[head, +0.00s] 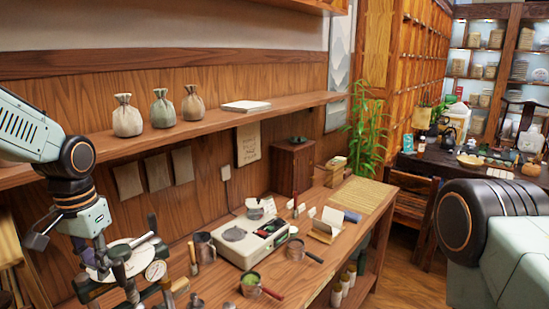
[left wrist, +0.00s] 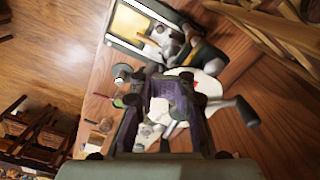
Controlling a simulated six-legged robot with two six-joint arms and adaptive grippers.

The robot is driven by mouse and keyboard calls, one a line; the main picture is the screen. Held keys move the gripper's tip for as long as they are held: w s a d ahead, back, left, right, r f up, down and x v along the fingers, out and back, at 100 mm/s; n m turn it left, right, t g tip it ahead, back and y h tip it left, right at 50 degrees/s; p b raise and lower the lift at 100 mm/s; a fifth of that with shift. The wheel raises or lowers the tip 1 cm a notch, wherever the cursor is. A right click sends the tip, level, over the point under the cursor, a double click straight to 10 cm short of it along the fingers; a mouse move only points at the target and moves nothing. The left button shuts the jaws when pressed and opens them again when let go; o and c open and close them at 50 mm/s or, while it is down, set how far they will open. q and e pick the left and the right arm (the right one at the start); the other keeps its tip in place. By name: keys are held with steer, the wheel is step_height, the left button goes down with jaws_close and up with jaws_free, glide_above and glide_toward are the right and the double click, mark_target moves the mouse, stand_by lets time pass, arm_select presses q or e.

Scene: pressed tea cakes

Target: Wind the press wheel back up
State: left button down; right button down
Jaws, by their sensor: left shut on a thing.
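The press wheel (head: 131,258) is at the lower left in the head view, a pale disc with dark handles sticking out. A round dial gauge (head: 155,271) sits just beside it. My left gripper (head: 93,262) reaches down onto the left side of the wheel and is shut on it. In the left wrist view the wheel (left wrist: 210,90) lies beyond and right of the fingers (left wrist: 172,92). One dark handle (left wrist: 247,112) points right. The exact grip spot is partly hidden by the fingers. My right gripper is out of view.
On the bench right of the press stand a metal cup (head: 203,246), a white scale (head: 250,238) and a strainer with a red handle (head: 252,285). A shelf (head: 225,112) with three cloth bags runs above. A bamboo mat (head: 360,194) lies at the bench's far end.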

mark_target(118, 262)
arm_select(q)
steer(key=shift+w+d, duration=0.4)
steer(key=shift+d, duration=0.45)
steer(key=shift+w+d, duration=0.4)
steer(key=shift+d, duration=0.4)
steer(key=shift+w+d, duration=1.2)
steer(key=shift+d, duration=0.05)
steer(key=shift+w+d, duration=0.4)
steer(key=shift+w, duration=0.4)
steer(key=shift+w+d, duration=0.35)
steer(key=shift+w, duration=0.45)
